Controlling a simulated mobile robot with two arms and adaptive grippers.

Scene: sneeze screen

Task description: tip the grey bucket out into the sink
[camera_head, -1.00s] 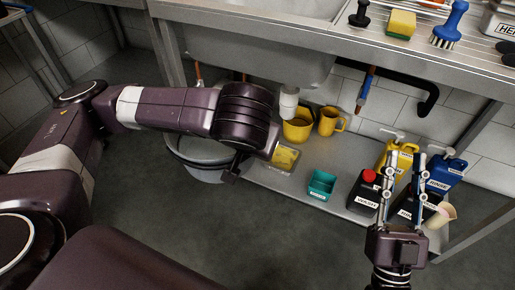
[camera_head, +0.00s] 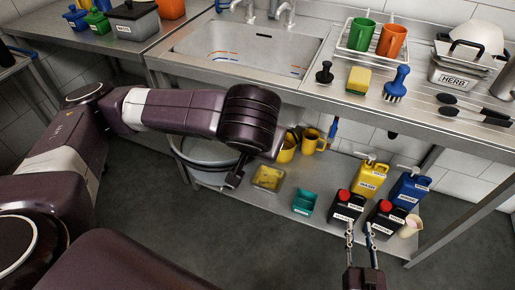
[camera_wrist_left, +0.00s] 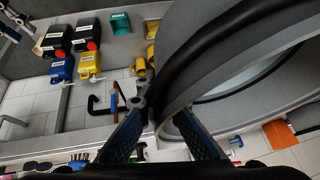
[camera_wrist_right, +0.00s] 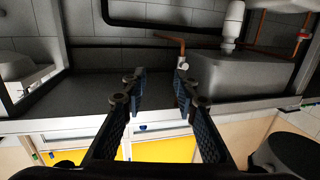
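The grey bucket (camera_head: 208,152) hangs low in front of the sink unit, partly hidden behind my left arm in the head view. In the left wrist view its grey wall and dark rim (camera_wrist_left: 225,50) fill the right half. My left gripper (camera_wrist_left: 160,112) has a finger on each side of the rim and is shut on it. The bucket looks roughly upright; its contents are hidden. The steel sink (camera_head: 245,45) is in the counter, above and beyond the bucket. My right gripper (camera_head: 359,231) is open and empty, in front of the lower shelf.
The lower shelf (camera_head: 330,170) holds yellow jugs, a sponge tray, a teal box (camera_head: 303,202) and several labelled bottles. The counter right of the sink holds a cup rack (camera_head: 370,48), a yellow sponge, brushes and a herb tin. The counter's front edge overhangs the shelf.

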